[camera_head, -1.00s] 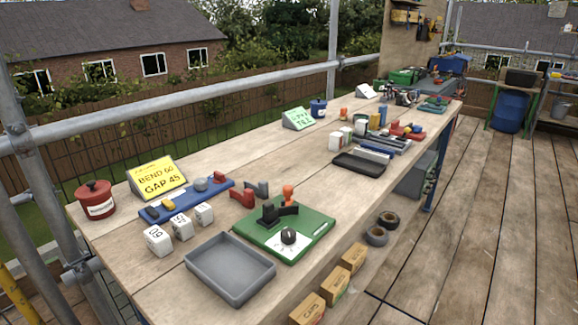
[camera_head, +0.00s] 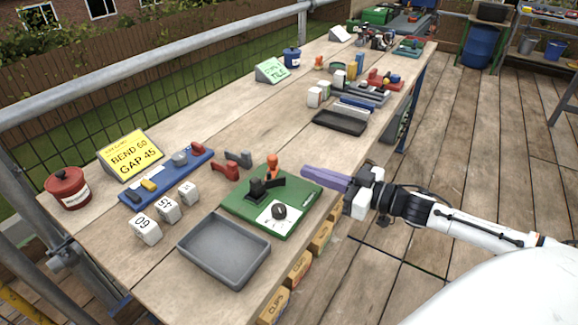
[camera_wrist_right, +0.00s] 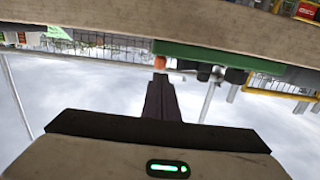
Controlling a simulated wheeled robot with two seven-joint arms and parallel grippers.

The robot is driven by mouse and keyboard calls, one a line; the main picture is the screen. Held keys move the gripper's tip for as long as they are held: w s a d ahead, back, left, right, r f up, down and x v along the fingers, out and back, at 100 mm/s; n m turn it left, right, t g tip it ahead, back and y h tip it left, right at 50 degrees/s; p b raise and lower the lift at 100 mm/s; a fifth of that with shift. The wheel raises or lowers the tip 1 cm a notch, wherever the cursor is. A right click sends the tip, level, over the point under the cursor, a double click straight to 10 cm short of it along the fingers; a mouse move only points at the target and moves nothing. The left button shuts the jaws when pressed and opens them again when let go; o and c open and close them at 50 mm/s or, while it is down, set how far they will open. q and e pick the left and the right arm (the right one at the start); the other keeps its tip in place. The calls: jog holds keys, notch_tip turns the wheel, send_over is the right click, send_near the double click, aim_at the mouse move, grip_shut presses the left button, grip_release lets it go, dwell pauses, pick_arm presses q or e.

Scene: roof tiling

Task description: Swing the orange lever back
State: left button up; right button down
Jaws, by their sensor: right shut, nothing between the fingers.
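The orange lever (camera_head: 272,162) stands upright on the green base plate (camera_head: 301,196) on the bench, behind a black bending block (camera_head: 262,188). A black knob (camera_head: 279,211) sits on a white dial card on the same plate. My right gripper (camera_head: 306,176) is shut and empty, its purple fingers pointing left, just right of the plate's far right corner and apart from the lever. In the right wrist view, which looks upside down, the shut fingers (camera_wrist_right: 160,84) point towards the plate's edge and the orange lever knob (camera_wrist_right: 185,64) shows beyond them. My left gripper is not in view.
A grey tray (camera_head: 225,250) lies in front of the plate. White numbered blocks (camera_head: 168,208), a blue rack (camera_head: 166,176) and a yellow sign (camera_head: 131,156) stand to the left. A black tray (camera_head: 340,122) lies farther back. Bare bench surrounds the plate's far side.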

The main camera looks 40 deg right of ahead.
aim_at(271, 167)
jog(key=x, duration=0.6)
jog(key=shift+w+a, duration=0.1)
jog(key=shift+w, duration=0.25)
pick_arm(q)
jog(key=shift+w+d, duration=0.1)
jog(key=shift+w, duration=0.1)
pick_arm(e)
jog(key=shift+w, duration=0.1)
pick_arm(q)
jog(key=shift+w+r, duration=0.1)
